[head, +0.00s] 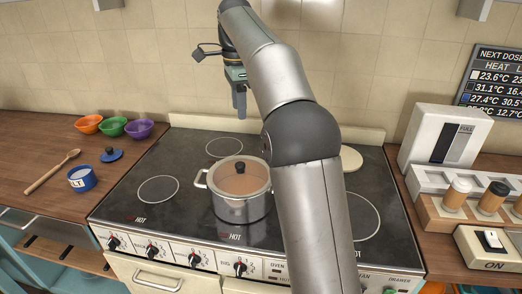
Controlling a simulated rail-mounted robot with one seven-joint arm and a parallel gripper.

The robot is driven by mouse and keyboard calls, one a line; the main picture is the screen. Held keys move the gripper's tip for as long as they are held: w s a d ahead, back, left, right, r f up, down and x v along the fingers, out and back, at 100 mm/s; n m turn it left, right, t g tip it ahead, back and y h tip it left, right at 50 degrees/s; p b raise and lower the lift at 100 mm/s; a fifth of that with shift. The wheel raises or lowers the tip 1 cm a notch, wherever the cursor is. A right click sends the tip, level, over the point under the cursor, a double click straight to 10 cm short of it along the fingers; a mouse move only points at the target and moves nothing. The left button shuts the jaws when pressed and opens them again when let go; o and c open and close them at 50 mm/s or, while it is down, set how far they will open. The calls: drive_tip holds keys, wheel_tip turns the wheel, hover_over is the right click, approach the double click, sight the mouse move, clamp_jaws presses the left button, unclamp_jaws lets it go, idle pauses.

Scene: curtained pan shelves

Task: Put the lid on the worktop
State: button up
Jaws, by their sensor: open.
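A pot (241,206) stands on the front middle of the black hob. A see-through lid (228,180) with a dark knob lies on it, and brown contents show through. My gripper (239,108) hangs above and behind the pot, pointing down, open and empty, well clear of the lid. A small blue lid (113,156) with a dark knob lies on the wooden worktop (38,147) at the left, beside a blue jar (82,179) marked "LT". My arm hides part of the hob's right side.
Orange, green and purple bowls (139,128) stand at the worktop's back, with a wooden spoon (52,172) in front. A pale disc (350,158) lies behind my arm. A rack with jars (455,195) and a switch box (490,245) fill the right counter. Bare wood remains at the left.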

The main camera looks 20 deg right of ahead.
drive_tip(key=s+f+n, duration=0.6)
drive_tip(key=s+f, duration=0.1)
drive_tip(key=s, duration=0.4)
drive_tip(key=s+f+n, duration=0.6)
drive_tip(key=s+f, duration=0.1)
drive_tip(key=s, duration=0.5)
drive_tip(key=s+f+n, duration=0.6)
drive_tip(key=s+f, duration=0.1)
drive_tip(key=s, duration=0.4)
drive_tip(key=shift+s+a+f+t, duration=0.25)
drive_tip(key=shift+a+f+t, duration=0.1)
drive_tip(key=shift+f+t, duration=0.05)
drive_tip(key=shift+o, duration=0.4)
drive_tip(key=shift+s+f, duration=0.25)
